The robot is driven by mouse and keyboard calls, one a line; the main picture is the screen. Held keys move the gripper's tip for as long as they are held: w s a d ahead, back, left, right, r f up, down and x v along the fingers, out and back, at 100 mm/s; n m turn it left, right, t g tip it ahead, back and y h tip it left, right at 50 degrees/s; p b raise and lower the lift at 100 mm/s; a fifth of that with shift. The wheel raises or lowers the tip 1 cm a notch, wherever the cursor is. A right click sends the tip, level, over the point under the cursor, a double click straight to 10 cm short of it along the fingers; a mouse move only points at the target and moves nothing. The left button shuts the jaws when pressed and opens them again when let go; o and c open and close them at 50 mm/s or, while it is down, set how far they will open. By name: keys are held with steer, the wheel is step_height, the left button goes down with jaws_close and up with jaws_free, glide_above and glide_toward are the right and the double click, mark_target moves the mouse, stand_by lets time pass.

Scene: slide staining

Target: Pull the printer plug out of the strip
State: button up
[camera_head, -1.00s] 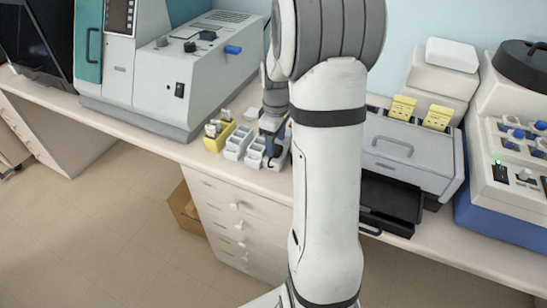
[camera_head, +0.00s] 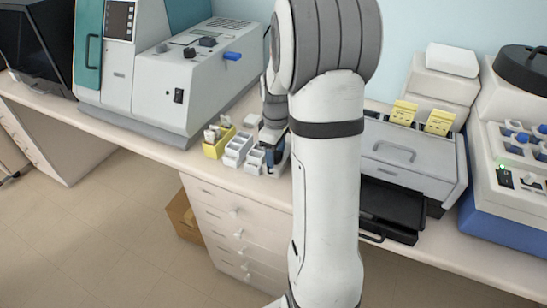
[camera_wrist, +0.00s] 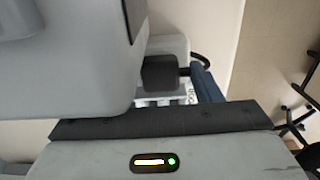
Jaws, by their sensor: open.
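My gripper (camera_head: 273,138) is low over the bench, beside the small grey holders, in the head view. It is open, but its fingertips are small and partly hidden there. In the wrist view a dark block (camera_wrist: 160,72) with a black cable lies beyond the dark bar at the bottom; I cannot tell whether it is the printer plug. A dark blue bar (camera_wrist: 206,83) lies to its right. No plug or strip can be made out for sure in the head view, and my arm covers part of the bench.
A grey bench machine (camera_head: 215,60) stands at the left. A yellow holder (camera_head: 217,143) and grey holders (camera_head: 238,150) stand close to my gripper. A grey unit (camera_head: 410,155) with a black tray (camera_head: 395,208) is right of my arm.

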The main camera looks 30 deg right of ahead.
mark_target(276, 154)
stand_by(0.4)
jaws_close()
stand_by(0.4)
steer(key=shift+r, duration=0.15)
steer(key=shift+r+p, duration=2.05)
steer(key=shift+r, duration=0.85)
